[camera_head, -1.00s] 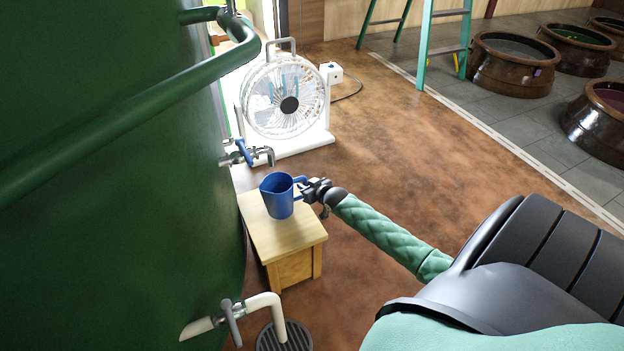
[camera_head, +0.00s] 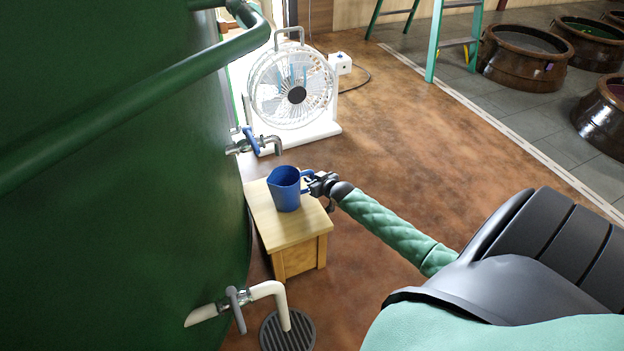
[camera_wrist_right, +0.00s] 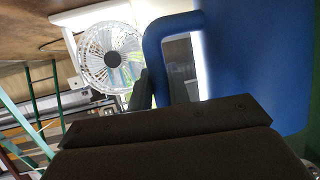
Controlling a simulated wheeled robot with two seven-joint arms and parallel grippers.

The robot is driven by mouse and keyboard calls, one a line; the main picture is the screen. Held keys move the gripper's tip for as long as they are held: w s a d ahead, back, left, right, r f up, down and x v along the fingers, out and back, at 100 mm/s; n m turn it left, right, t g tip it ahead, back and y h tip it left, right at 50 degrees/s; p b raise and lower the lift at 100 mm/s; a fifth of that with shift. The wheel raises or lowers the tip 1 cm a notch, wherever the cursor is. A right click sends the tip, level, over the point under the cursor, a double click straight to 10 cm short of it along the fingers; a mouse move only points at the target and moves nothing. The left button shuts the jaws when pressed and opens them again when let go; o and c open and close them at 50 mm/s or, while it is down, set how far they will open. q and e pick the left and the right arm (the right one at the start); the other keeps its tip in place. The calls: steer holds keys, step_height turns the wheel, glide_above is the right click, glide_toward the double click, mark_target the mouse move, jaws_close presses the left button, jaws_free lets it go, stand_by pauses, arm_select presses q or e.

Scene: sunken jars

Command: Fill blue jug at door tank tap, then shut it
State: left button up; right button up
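The blue jug (camera_head: 284,190) is upright, over or on the top of a small wooden stool (camera_head: 262,222); I cannot tell whether its base touches. Its mouth faces up, and the inside looks dark blue with no water seen. My right gripper (camera_head: 314,183) is at the jug's handle, on the right side, and looks shut on it. In the right wrist view the jug (camera_wrist_right: 250,60) is very close, with a dark finger against its handle. The metal tap (camera_head: 268,142) with a blue lever (camera_head: 250,140) sticks out of the green tank (camera_head: 120,220), above and left of the jug. No stream shows.
A white fan (camera_head: 292,88) stands behind the tap. A lower white pipe tap (camera_head: 240,301) is over a floor drain (camera_head: 288,332). A green ladder (camera_head: 437,45) and several brown jars (camera_head: 522,62) are at the upper right.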

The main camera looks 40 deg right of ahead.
steer(key=o, duration=0.5)
steer(key=shift+c, duration=0.2)
steer(key=p+v, duration=0.1)
steer(key=v, duration=0.6)
steer(key=shift+s+r, duration=0.2)
steer(key=shift+s, duration=0.15)
steer(key=shift+o, duration=0.3)
